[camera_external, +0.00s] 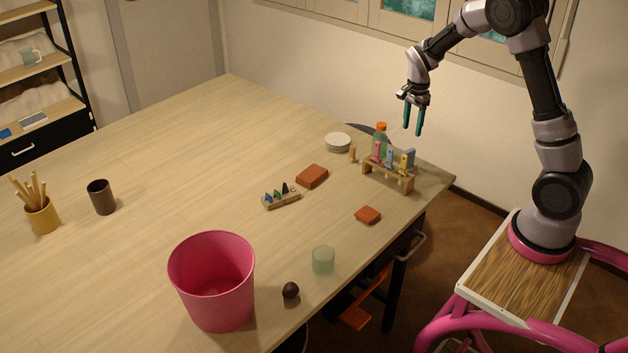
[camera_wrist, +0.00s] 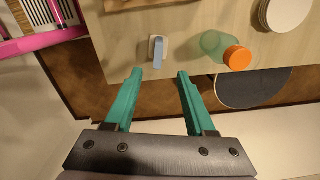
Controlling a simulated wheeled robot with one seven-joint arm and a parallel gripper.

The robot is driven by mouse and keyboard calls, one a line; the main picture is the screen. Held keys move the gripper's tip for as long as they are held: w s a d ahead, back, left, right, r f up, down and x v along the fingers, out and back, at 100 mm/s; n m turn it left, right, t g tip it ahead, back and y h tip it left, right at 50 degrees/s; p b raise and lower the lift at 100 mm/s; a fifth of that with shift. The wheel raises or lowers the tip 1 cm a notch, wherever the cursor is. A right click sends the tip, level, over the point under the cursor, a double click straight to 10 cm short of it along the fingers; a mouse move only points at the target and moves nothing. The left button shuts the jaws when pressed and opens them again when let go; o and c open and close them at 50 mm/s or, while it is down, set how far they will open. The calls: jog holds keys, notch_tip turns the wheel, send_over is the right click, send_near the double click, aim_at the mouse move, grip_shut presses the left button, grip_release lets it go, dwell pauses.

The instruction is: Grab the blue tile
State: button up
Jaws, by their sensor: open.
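A light blue upright tile (camera_external: 410,156) stands behind the right end of the wooden rack, near the table's far edge. In the wrist view a slim blue piece on a pale base (camera_wrist: 158,52) stands on the table, apart from the rack; it appears to be this tile. Another blue-and-white piece (camera_external: 390,158) is in the rack, between a pink one and a yellow one. My gripper (camera_external: 412,131) is open and empty, pointing down above the rack area. In the wrist view the blue tile shows just beyond the gap between my fingertips (camera_wrist: 159,74), not between the fingers.
The wooden rack (camera_external: 374,178) is close in front of the tile. A green bottle with an orange cap (camera_wrist: 237,57) stands beside it. White plates (camera_external: 337,142), terracotta blocks (camera_external: 312,176) and a pink bucket (camera_external: 211,312) are farther off.

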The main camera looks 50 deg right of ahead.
aim_at(410, 150)
notch_tip(410, 150, down, 11)
jog(key=shift+s, duration=0.15)
grip_shut()
dwell(0.5)
